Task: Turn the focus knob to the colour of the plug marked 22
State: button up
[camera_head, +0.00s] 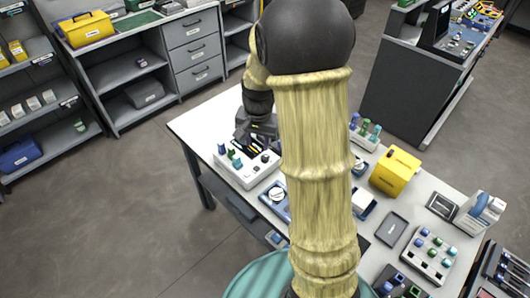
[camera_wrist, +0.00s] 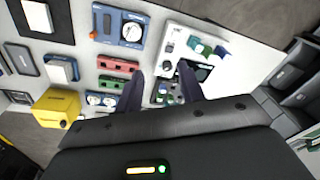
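A white unit (camera_head: 238,176) stands at the table's far left end in the head view, with blue and green plugs (camera_head: 231,154) and a dark knob (camera_head: 265,157) on top. In the wrist view the white unit (camera_wrist: 181,33) shows beyond my fingertips, with its dark knob (camera_wrist: 168,47) and plugs (camera_wrist: 207,49). My gripper (camera_head: 258,143) is over the unit's far side. In the wrist view my gripper (camera_wrist: 163,70) has its fingers apart, with nothing held between them. Whether it touches the unit I cannot tell. The number 22 is not readable, and which knob is the focus knob is unclear.
A blue device with a white dial (camera_head: 277,194) stands beside the white unit; it also shows in the wrist view (camera_wrist: 131,31). A yellow case (camera_head: 395,171), a grey tray (camera_head: 391,229) and a plug block (camera_head: 429,252) crowd the right side. My arm hides the table's middle.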

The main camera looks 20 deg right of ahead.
aim_at(265, 157)
jog(key=w+d+f+m+g+p, duration=0.1)
jog(key=w+d+f+m, duration=0.2)
jog(key=w+d+m, duration=0.3)
jog(key=w+m, duration=0.1)
jog(key=w, duration=0.4)
jog(key=shift+d+f, duration=0.3)
jog(key=shift+d, duration=0.1)
notch_tip(265, 157, down, 17)
jog(key=p, duration=0.4)
jog(key=shift+f+p, duration=0.2)
jog(key=shift+p, duration=0.1)
jog(key=c, duration=0.7)
